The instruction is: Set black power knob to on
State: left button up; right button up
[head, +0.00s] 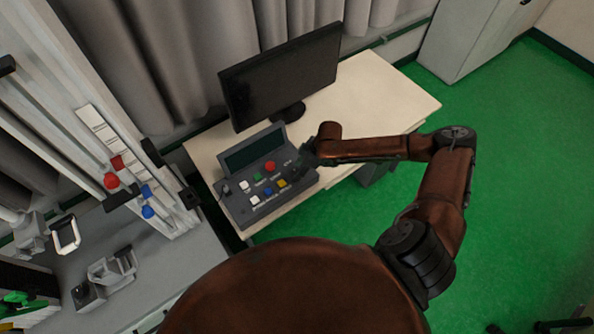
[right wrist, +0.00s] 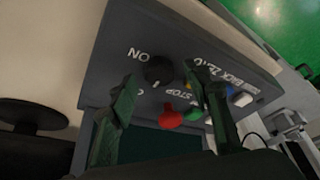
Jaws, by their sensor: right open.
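The black power knob (right wrist: 159,69) shows in the right wrist view on the grey control panel (right wrist: 120,50). The word ON is printed beside it, and another label is mostly hidden by a finger. A small pale mark on the knob points away from ON. My right gripper (right wrist: 161,74) is open, its two dark green fingers on either side of the knob; I cannot tell whether they touch it. In the head view my right gripper (head: 308,154) is at the right end of the panel (head: 238,187) and covers the knob. My left gripper is not in view.
Close to the knob are a red button (right wrist: 170,117) and several coloured buttons. A monitor (head: 282,75) stands behind the panel on the pale desk (head: 385,90). A drop tower (head: 135,160) with red and blue parts stands at left. The desk's right side is clear.

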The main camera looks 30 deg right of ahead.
jog(key=shift+w+a+f, duration=0.1)
jog(key=shift+w+f, duration=0.05)
jog(key=shift+f, duration=0.25)
jog(key=shift+c, duration=0.3)
jog(key=c, duration=1.1)
jog(key=shift+o, duration=0.2)
